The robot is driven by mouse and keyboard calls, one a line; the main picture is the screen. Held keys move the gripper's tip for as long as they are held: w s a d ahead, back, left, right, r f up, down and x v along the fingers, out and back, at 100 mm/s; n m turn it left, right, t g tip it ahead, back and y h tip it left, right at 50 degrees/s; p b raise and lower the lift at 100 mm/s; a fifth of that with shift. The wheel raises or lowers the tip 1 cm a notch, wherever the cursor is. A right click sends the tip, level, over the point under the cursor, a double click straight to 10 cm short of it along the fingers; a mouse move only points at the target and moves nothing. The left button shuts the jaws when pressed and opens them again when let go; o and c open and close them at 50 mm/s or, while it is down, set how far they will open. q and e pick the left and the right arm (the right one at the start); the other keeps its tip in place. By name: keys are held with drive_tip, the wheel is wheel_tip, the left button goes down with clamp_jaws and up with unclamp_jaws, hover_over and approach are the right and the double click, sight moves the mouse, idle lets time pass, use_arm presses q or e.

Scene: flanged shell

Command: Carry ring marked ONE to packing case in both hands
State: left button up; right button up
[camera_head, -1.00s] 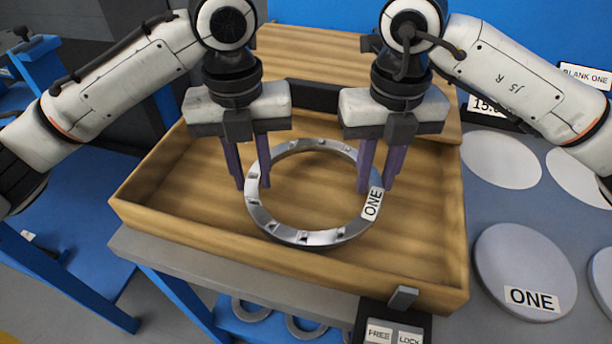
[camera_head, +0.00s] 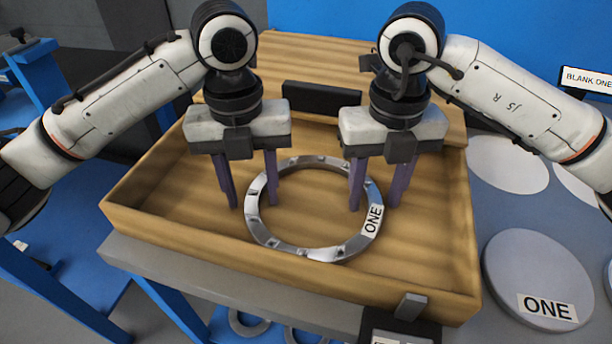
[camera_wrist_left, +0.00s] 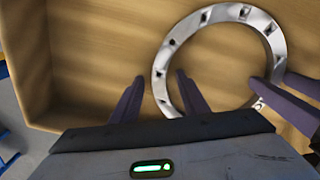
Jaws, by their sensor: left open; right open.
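The ring marked ONE (camera_head: 262,228) is a silvery metal ring with notches and a white ONE label. It lies flat, seemingly on the floor of the wooden packing case (camera_head: 270,267). My left gripper (camera_head: 252,205) is open, its purple fingers apart on either side of the ring's left wall. In the left wrist view the ring (camera_wrist_left: 160,92) passes between the open fingers of my left gripper (camera_wrist_left: 160,76), with gaps to both. My right gripper (camera_head: 375,208) is open around the ring's right side, just above the label. Its fingers also show at right in the wrist view.
The case has low walls, and a wooden panel (camera_head: 325,60) rises behind with a dark block (camera_head: 320,98) before it. A grey disc marked ONE (camera_head: 535,275) and pale discs lie on the grey surface at right. A small latch (camera_head: 410,306) sits at the front wall.

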drive_tip(key=shift+r, duration=0.15)
use_arm(q)
wheel_tip(320, 180, up, 12)
use_arm(e)
wheel_tip(320, 180, up, 12)
idle(0.5)
idle(0.5)
